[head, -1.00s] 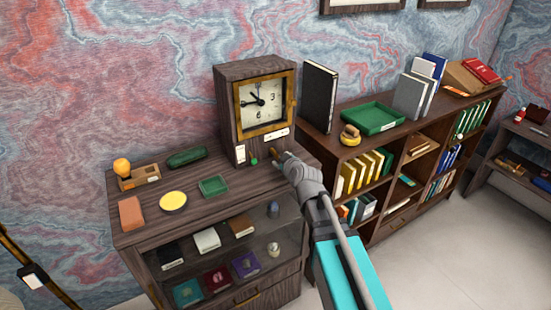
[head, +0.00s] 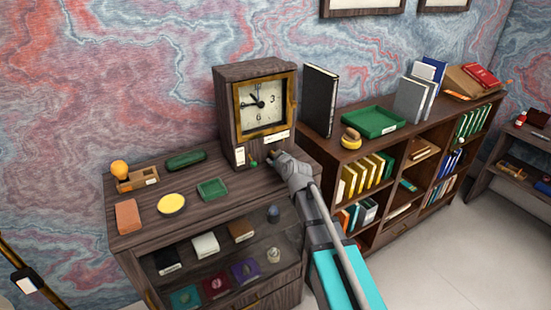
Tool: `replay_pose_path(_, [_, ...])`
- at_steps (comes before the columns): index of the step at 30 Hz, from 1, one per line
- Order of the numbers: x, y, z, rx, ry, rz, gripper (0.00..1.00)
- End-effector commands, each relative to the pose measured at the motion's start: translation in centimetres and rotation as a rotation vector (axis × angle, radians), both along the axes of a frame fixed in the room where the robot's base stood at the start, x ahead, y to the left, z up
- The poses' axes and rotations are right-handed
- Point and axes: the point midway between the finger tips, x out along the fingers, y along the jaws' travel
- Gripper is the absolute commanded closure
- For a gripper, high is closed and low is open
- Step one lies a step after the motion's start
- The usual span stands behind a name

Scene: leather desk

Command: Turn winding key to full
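A dark wooden clock (head: 228,112) with a brass-framed white dial (head: 261,104) stands upright at the back of a wooden cabinet. Pale labels (head: 277,136) sit on its lower front, and a small green piece (head: 253,163) shows at its foot. My gripper (head: 272,158) is at the lower right of the clock front, very close to it. A winding key cannot be made out clearly; the small brownish part at the fingertips may be it. The gripper's body hides that spot, and the fingers are too small to tell whether they are open or shut.
On the cabinet top (head: 150,240) lie a green case (head: 186,159), a green tray (head: 212,189), a yellow disc (head: 171,204), a reddish block (head: 128,216) and a wooden holder (head: 138,180). A bookshelf (head: 333,155) with a green tray (head: 370,121) stands right of the clock.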

Motion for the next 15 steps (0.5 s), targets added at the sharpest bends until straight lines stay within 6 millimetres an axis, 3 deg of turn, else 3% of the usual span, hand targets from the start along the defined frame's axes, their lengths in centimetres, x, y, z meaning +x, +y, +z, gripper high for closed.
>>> replay_pose_path(1, [0.01, -0.01, 0.00, 0.000, 0.000, 0.000, 0.66])
replay_pose_path(6, [0.00, -0.01, 0.00, 0.000, 0.000, 0.000, 0.98])
replay_pose_path(7, [0.00, -0.01, 0.00, 0.000, 0.000, 0.000, 1.00])
replay_pose_path(15, [0.00, -0.02, 0.00, 0.002, 0.001, 0.000, 1.00])
